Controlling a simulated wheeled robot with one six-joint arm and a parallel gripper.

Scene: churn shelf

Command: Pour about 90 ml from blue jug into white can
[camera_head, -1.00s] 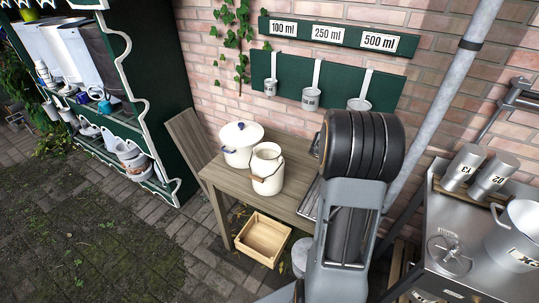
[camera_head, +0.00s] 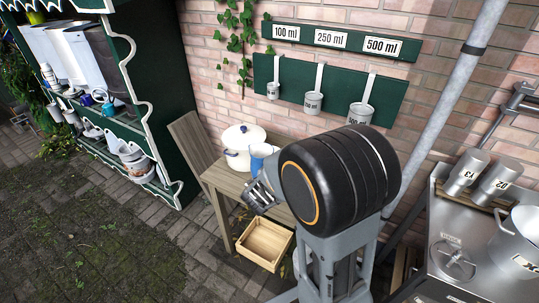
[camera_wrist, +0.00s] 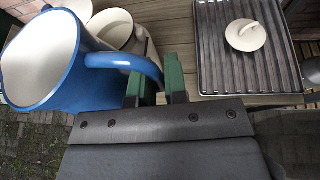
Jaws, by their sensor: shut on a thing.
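My gripper (camera_wrist: 158,88) is shut on the handle of the blue jug (camera_wrist: 75,87), with its green fingers at the handle. The jug has a pale inside; I cannot make out any liquid in it. In the head view the jug (camera_head: 260,158) is above the wooden table, partly hidden by my gripper (camera_head: 264,180). The white can (camera_wrist: 113,28) stands just beyond the jug in the wrist view, open at the top and partly covered by the jug. In the head view the jug and my arm hide most of the can.
A lidded white pot (camera_head: 240,136) stands at the table's back left. A ridged grey tray (camera_wrist: 222,72) with a small round lid (camera_wrist: 245,35) lies right of the can. A wooden crate (camera_head: 266,246) is below the table. Measuring cups (camera_head: 312,103) hang on the wall.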

